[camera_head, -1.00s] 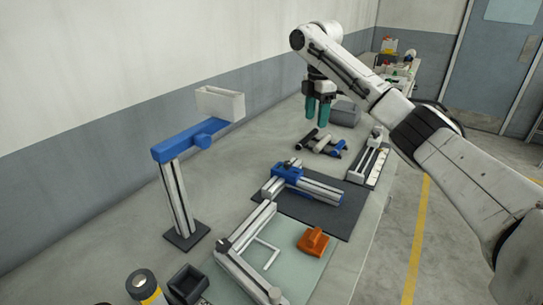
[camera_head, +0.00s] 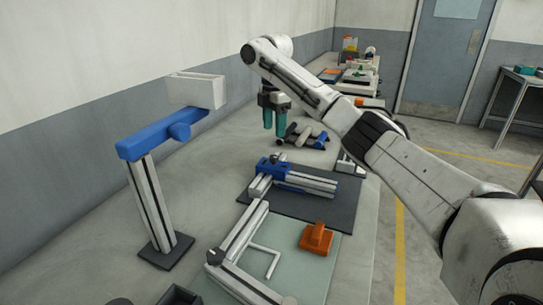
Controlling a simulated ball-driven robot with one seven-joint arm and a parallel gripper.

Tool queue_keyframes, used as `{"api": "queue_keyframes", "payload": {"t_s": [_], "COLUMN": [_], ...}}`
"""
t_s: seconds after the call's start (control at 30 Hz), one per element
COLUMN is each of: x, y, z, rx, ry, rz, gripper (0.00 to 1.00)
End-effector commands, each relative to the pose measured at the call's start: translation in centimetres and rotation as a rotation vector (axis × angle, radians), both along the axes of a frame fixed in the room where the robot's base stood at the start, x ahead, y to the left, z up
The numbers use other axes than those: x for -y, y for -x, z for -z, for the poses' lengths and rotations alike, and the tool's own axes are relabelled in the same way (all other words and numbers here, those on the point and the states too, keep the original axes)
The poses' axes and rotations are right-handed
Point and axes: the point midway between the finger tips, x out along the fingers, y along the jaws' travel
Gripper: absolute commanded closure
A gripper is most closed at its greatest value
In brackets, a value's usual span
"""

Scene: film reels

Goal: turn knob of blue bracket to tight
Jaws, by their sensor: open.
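A blue bracket (camera_head: 273,166) sits across silver rails on the dark mat in the middle of the bench.
The dark mat (camera_head: 318,206) has bare room at its front. An orange block (camera_head: 316,238) lies on the pale green mat (camera_head: 300,268) in front. The tall post (camera_head: 153,210) stands at the left.

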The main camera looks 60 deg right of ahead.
Motion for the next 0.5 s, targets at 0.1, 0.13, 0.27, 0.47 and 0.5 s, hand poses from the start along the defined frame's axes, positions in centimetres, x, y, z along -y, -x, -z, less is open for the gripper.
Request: {"api": "queue_keyframes", "payload": {"t_s": [0.1, 0.13, 0.27, 0.47, 0.5], "x": [-0.1, -0.1, -0.1, -0.1, -0.1], "y": [0.0, 0.0, 0.0, 0.0, 0.0], "z": [2.4, 2.9, 5.1, 7.9, 8.3], "rx": [-0.001, -0.001, -0.001, -0.001, -0.002], "ry": [-0.004, -0.004, -0.002, 0.000, -0.001], "rz": [0.000, -0.001, 0.000, -0.001, -0.001], "gripper": [0.43, 0.43, 0.43, 0.43, 0.43]}}
